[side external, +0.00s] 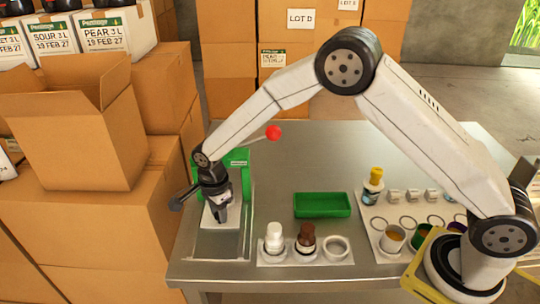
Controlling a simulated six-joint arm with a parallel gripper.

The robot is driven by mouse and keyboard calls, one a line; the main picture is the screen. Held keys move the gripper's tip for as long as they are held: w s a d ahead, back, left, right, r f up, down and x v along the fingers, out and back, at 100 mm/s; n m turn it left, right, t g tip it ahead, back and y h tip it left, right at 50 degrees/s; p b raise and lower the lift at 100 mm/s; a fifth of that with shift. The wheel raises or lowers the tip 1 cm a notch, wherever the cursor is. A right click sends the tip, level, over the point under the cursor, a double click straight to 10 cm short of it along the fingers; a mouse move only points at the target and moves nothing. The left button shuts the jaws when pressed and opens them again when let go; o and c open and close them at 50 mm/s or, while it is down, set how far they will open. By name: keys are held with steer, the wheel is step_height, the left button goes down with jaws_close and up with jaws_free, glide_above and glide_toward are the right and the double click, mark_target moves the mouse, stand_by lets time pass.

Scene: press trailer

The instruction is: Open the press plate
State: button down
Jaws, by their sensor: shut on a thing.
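The green press (238,162) stands at the left end of the metal table, partly hidden behind my arm. A lever with a red ball end (273,132) sticks out from it to the right and slightly up. The white press plate (234,222) lies low in front of the green body, over a grey metal bed (212,246). My gripper (221,217) points down over the plate. It is shut on what seems to be the plate. The exact contact is too small to see.
A rack (305,258) with a white bottle (274,236), a brown bottle (306,238) and an empty ring stands to the right. Behind it is an empty green tray (322,205). Cardboard boxes (75,125) crowd the left side. Cups and a yellow-capped bottle (373,186) stand farther right.

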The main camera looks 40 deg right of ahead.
steer(key=s+a, duration=0.6)
steer(key=shift+c, duration=1.8)
jaws_free()
steer(key=shift+r, duration=0.1)
step_height(320, 180, up, 8)
steer(key=shift+d, duration=0.1)
